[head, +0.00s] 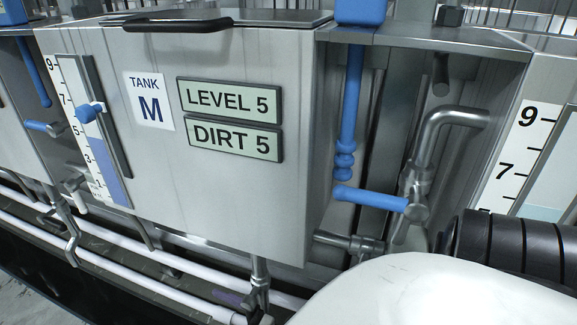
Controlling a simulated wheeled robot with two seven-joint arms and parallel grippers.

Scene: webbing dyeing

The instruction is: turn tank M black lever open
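Tank M (230,70) is a grey metal tank with a "TANK M" label (150,101) and two displays reading LEVEL 5 (229,99) and DIRT 5 (233,138). No lever that is clearly black shows. Under the tank, a valve on a pipe (260,281) has a small dark purple lever-like piece (230,298) beside it; I cannot tell whether it is the named lever. A blue lever (370,198) sits on a pipe right of the tank, roughly level. Neither gripper is in view. A white and black link of my arm hides the lower right.
A level gauge (85,130) with a blue slider is on the tank's left front. Another blue lever (43,127) is at far left. White pipes (140,262) run along below. A neighbouring tank's gauge (520,150) is at right. The lid has a black handle (178,23).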

